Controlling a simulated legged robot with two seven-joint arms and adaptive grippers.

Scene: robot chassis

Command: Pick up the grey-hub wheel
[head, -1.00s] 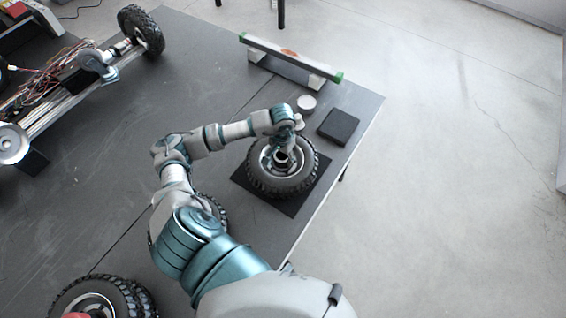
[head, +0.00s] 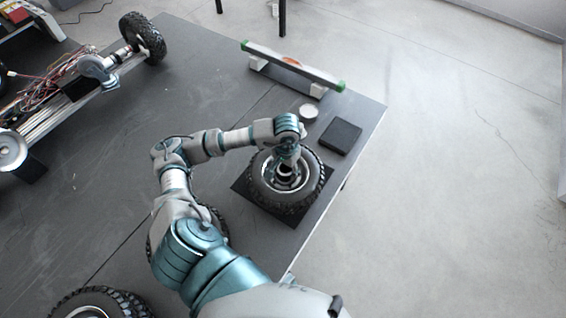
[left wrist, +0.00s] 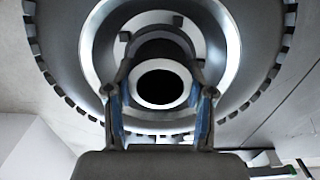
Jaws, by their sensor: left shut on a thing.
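The wheel with a grey hub (head: 264,185) and a black knobbed tire lies flat over a black square mat (head: 240,187) near the table's right edge. My left gripper (head: 286,168) reaches down onto its middle from above. In the left wrist view the gripper (left wrist: 163,112) has one finger on each side of the dark round hub centre and is shut on it. The wheel's grey rim (left wrist: 228,62) fills that view. I cannot tell whether the tire touches the mat. My right gripper is not in view.
A green-ended bar (head: 305,71) on white blocks, a pale disc (head: 309,112) and a black box (head: 340,137) stand behind the wheel. A wired chassis (head: 55,100) is at upper left. Another tire (head: 100,303) is at lower left; one is partly behind my arm. The table's middle is clear.

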